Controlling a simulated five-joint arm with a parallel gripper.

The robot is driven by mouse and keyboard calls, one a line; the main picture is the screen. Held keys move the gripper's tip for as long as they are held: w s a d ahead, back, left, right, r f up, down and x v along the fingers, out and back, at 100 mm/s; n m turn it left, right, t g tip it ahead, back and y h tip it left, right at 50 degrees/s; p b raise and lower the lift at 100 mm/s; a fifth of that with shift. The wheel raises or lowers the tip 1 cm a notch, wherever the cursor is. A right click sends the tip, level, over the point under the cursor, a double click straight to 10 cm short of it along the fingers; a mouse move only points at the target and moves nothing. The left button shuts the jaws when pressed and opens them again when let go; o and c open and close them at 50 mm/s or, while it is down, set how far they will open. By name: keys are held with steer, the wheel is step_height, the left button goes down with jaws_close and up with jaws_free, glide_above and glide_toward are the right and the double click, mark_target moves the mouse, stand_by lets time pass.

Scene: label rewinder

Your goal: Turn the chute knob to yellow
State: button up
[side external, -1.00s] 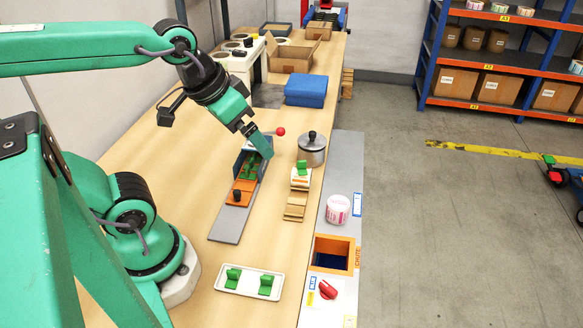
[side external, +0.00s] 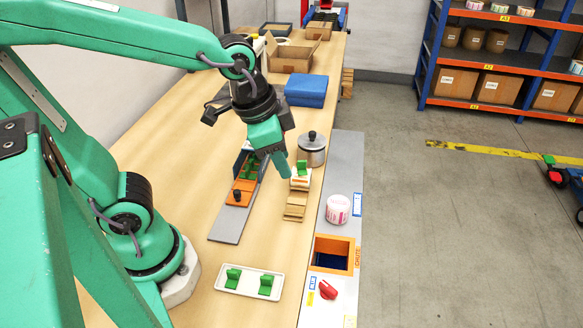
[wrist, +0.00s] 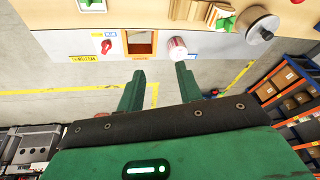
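The red chute knob (side external: 328,289) sits on the white front part of the grey panel, in front of the orange-rimmed chute opening (side external: 333,252). In the wrist view the knob (wrist: 106,46) shows at the upper left, with a blue label (wrist: 111,35) and a yellow label (wrist: 83,58) near it. I cannot tell which label the knob points at.
A pink-and-white roll (side external: 338,209) stands on the panel behind the chute. A metal pot (side external: 312,150), wooden steps (side external: 295,206) and a grey ramp (side external: 230,222) stand near my gripper. A white tray (side external: 222,284) with green pieces lies left of the knob.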

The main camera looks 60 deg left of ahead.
steer(key=w+d+f+m+g, duration=0.2)
steer(key=d+f+m, duration=0.4)
steer(key=d, duration=0.2)
steer(key=m+g+y, duration=0.1)
steer(key=m+g, duration=0.1)
steer(key=m, duration=0.3)
glide_above(328, 287)
step_height(328, 287, down, 7)
steer(key=shift+r, duration=0.1)
steer(key=shift+f, duration=0.2)
steer(key=shift+f, duration=3.75)
jaws_close()
